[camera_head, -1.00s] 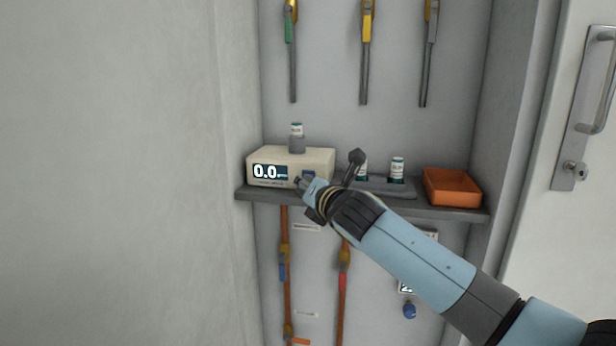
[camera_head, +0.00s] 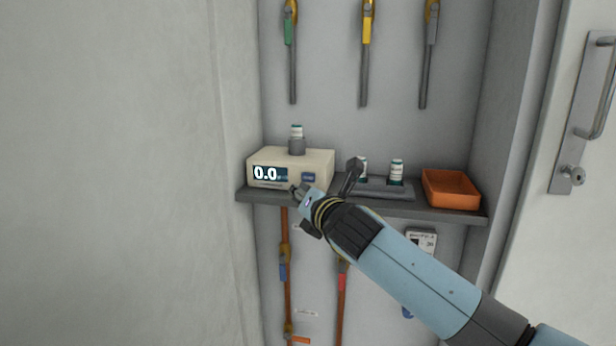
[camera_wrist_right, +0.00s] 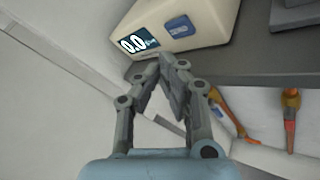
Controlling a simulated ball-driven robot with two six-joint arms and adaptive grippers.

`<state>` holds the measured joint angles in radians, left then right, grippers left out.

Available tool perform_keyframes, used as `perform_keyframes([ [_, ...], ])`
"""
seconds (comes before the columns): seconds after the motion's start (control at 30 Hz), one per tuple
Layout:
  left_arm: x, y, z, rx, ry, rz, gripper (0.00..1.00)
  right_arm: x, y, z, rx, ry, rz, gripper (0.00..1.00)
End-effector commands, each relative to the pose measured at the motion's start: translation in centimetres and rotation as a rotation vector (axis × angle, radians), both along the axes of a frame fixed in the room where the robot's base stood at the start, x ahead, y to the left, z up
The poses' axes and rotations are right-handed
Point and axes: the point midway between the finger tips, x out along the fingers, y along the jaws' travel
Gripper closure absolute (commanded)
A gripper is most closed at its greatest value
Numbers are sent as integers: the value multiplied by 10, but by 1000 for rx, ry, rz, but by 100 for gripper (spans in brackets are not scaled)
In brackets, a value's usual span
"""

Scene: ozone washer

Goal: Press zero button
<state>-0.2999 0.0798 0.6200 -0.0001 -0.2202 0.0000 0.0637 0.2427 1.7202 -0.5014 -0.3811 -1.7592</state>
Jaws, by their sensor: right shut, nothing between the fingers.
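The cream meter box (camera_head: 318,160) stands on the shelf, with a dark display (camera_head: 268,174) reading 0.0. A blue button (camera_head: 308,177) is on the right of its front face; the label is too small to read. The button (camera_wrist_right: 180,27) and display (camera_wrist_right: 138,43) also show in the right wrist view. My right gripper (camera_head: 297,190) is shut and empty, just in front of and below the box's front, apart from the button. In the right wrist view its fingertips (camera_wrist_right: 167,60) meet below the box's front face. My left gripper is not in view.
A capped vial (camera_head: 297,132) sits in a holder on top of the box. More vials (camera_head: 397,169) stand in a grey rack, beside an orange tray (camera_head: 452,189). The grey shelf (camera_head: 262,196) edge is close to my gripper. Pipes with valves run above and below.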

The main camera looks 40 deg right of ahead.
Motion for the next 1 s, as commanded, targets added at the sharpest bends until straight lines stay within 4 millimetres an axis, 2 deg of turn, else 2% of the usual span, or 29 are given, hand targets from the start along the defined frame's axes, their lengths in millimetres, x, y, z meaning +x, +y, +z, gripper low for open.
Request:
perform_keyframes([
  [0.33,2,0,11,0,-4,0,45,-20,24,1,1,0,0,100],
  [1.0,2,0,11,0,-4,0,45,-22,25,0,0,0,0,100],
])
